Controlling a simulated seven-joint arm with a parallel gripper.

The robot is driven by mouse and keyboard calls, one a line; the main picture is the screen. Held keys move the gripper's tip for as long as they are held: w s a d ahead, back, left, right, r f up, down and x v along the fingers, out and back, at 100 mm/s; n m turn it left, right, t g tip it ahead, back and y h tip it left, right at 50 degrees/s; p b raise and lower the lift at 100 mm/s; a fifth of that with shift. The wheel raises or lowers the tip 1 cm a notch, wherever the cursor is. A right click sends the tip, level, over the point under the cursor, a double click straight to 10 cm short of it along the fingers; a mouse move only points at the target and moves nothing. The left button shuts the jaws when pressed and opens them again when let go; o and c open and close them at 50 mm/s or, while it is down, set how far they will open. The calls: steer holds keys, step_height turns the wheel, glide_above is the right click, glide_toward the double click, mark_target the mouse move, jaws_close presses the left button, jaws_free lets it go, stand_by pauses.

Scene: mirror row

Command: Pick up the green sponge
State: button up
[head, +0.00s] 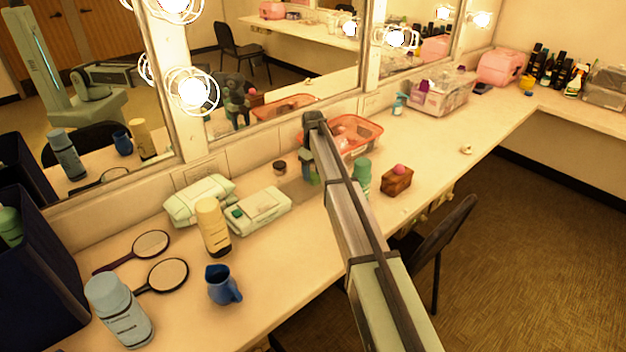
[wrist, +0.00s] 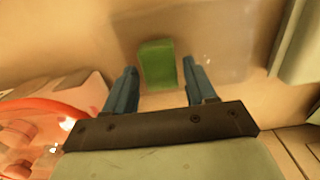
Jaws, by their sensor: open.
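The green sponge (wrist: 157,64) is a small block on the pale counter in the wrist view, on a greyish, see-through-looking patch. My gripper (wrist: 160,68) is open, with one blue finger on each side of the sponge and a gap to each. The fingers look to be above the sponge; how far above I cannot tell. In the head view my gripper (head: 308,181) hangs down over the counter near the mirror wall. I cannot make out the sponge clearly there.
A red-orange basket (head: 369,133) stands close right of my gripper; it also shows in the wrist view (wrist: 50,107). A pale wipes pack (head: 262,208) lies to the left. A small dark jar (head: 279,168), green bottle (head: 361,178) and brown box (head: 397,181) are near.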

steer(key=shift+f, duration=0.85)
steer(key=shift+c, duration=0.4)
steer(key=c, duration=0.6)
steer(key=shift+r, duration=0.1)
steer(key=shift+c, duration=0.2)
